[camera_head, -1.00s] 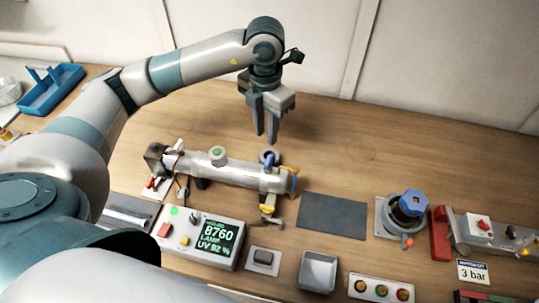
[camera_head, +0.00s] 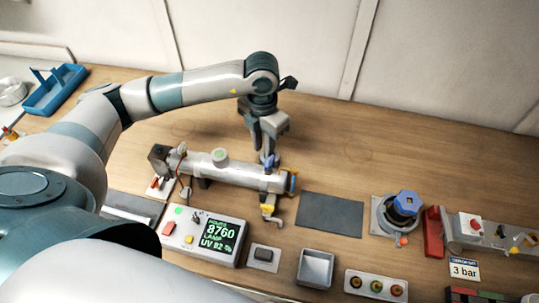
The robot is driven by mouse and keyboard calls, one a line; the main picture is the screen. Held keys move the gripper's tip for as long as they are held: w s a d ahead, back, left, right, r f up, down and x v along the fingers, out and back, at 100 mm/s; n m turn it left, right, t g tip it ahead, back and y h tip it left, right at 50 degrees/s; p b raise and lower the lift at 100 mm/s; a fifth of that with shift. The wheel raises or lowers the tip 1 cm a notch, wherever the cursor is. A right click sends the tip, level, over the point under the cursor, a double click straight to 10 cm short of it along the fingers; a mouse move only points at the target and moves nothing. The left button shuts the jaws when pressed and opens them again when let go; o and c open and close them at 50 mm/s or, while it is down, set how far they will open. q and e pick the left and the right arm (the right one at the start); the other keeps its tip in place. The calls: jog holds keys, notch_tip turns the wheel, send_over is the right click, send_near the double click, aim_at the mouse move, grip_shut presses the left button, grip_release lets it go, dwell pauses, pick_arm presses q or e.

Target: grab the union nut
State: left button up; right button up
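The silver reactor tube (camera_head: 232,172) lies across the bench, with a green-topped cap (camera_head: 220,155) on it. A small blue fitting (camera_head: 268,161) stands up near its right end, and an orange-yellow ring (camera_head: 292,182) is at that end. I cannot tell for certain which part is the union nut; the blue fitting is the part nearest my gripper. My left gripper (camera_head: 263,148) points down just at the blue fitting, its fingers apart. The fingertips partly overlap the fitting and tube in view, so contact is unclear. My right gripper is out of view.
A control box (camera_head: 205,236) with a lit display stands in front of the tube. A dark mat (camera_head: 330,214) lies to the right, then a blue-topped knob (camera_head: 407,201) and a red bracket (camera_head: 433,233). A metal tray (camera_head: 316,268) is in front.

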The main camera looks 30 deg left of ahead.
pick_arm(q)
jog(key=shift+f, duration=1.05)
grip_shut()
